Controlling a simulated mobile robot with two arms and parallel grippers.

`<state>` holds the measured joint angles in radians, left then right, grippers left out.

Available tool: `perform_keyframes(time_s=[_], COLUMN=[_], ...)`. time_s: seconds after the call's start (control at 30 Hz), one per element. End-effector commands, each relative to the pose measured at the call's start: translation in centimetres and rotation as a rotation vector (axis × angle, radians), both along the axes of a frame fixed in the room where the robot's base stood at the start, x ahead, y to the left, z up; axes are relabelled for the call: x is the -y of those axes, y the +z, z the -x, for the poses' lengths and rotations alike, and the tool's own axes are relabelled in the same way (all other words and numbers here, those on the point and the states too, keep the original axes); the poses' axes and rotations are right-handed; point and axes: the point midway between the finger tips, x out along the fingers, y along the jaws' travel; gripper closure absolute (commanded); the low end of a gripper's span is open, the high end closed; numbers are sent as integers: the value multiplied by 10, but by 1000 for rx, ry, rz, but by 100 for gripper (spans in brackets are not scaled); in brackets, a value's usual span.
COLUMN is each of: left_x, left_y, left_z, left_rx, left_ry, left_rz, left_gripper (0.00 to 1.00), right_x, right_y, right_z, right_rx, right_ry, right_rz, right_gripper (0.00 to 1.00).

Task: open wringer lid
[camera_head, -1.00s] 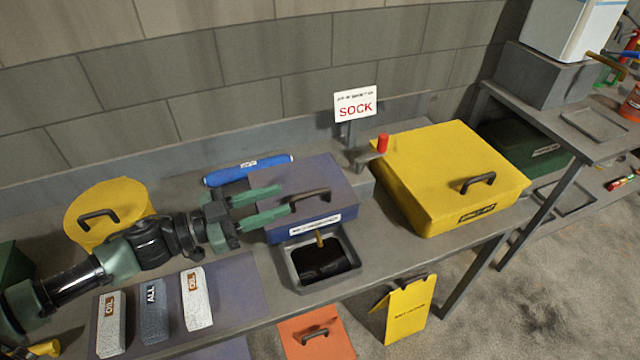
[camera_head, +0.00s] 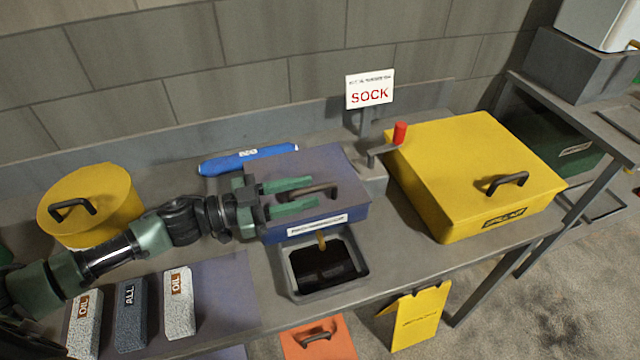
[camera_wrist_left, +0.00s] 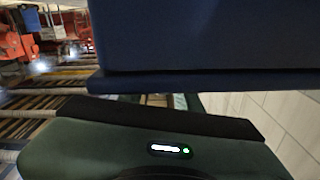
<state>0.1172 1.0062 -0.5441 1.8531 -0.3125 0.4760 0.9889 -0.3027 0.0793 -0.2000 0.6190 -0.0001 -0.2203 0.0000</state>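The wringer is a blue-grey box with a flat lid (camera_head: 290,166) and a dark bar handle (camera_head: 313,190), in the middle of the bench in the head view. The lid looks closed. A tray of dark liquid (camera_head: 325,265) sits at its front. My left gripper (camera_head: 304,194) is open, its two green fingers over the lid, one on the far side and one on the near side of the handle. I cannot tell whether they touch it. In the left wrist view a dark blue surface (camera_wrist_left: 200,35), likely the box, fills the top. My right gripper is not in view.
A crank with a red knob (camera_head: 400,132) stands right of the box, beside a yellow lidded box (camera_head: 470,165). A blue sock roll (camera_head: 247,160) lies behind. A yellow drum (camera_head: 90,205) and labelled blocks (camera_head: 131,315) are at the left.

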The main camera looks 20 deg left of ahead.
Motion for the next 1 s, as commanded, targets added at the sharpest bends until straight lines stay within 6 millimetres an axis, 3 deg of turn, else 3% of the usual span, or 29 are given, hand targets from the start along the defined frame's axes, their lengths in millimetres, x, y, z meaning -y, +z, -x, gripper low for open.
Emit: perform_keyframes(time_s=[0.2,0.57,0.6,0.7,0.73,1.0], left_x=[25,32,32,32,32,31], left_y=[3,0,0,0,0,1], left_z=[-17,-21,-21,-21,-21,-22], left_rx=[2,0,0,0,0,2], left_ry=[1,0,0,0,0,1], left_rz=[1,-1,-1,-1,-1,-2], left_gripper=[66,66,68,96,100,100], right_x=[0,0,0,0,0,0], right_y=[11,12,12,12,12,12], right_z=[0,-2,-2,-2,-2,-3], right_rx=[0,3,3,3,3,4], right_ry=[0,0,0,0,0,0], right_rz=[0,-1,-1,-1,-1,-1], right_gripper=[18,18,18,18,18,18])
